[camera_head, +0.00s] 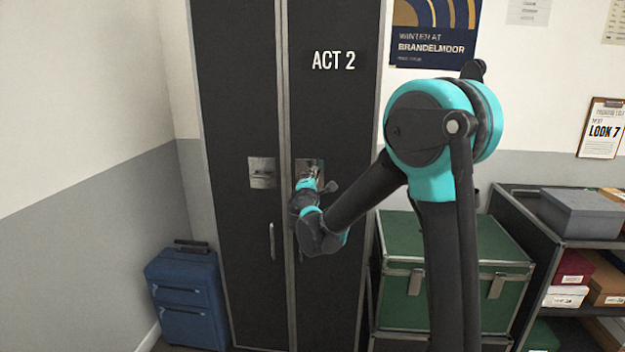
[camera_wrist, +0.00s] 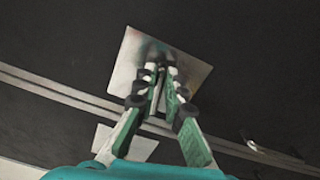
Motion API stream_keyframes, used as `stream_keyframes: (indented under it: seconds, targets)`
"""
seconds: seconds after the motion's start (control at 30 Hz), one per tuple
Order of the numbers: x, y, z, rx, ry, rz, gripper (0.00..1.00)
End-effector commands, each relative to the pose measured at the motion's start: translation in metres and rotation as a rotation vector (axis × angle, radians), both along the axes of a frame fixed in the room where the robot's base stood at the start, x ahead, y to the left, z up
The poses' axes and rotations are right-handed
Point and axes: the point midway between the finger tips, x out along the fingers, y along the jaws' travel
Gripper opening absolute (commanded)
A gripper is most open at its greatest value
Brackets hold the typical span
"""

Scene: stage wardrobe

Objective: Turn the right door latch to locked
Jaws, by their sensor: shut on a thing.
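The right door (camera_head: 330,110) of the black wardrobe, marked ACT 2, carries the right latch's metal plate (camera_head: 314,165) at mid-height. The plate also shows, tilted in the picture, in the wrist view (camera_wrist: 195,72). My gripper (camera_head: 307,184) reaches the plate from the front and covers its lower part. In the wrist view, the fingers of my gripper (camera_wrist: 160,82) are closed together over the middle of the plate, shut on the latch's turning piece. That piece is mostly hidden between the fingertips, so I cannot tell which way it points.
The left door (camera_head: 235,110) has its own latch plate (camera_head: 262,173) and a vertical handle (camera_head: 271,241). Both doors look closed. A blue suitcase (camera_head: 186,295) stands at the left. A green trunk (camera_head: 455,245) and a shelf unit (camera_head: 530,225) stand at the right.

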Motion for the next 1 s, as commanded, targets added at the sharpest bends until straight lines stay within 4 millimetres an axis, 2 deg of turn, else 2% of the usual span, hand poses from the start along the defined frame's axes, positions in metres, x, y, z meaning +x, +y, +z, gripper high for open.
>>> stream_keyframes:
  seconds: [0.4, 0.97, 1.0]
  targets:
    - [0.0016, 0.0000, -0.0029, 0.200, -0.008, 0.000, 0.00]
    - [0.0017, 0.0002, -0.0032, 0.232, -0.009, 0.000, 0.00]
    - [0.0017, 0.0002, -0.0032, 0.232, -0.009, 0.000, 0.11]
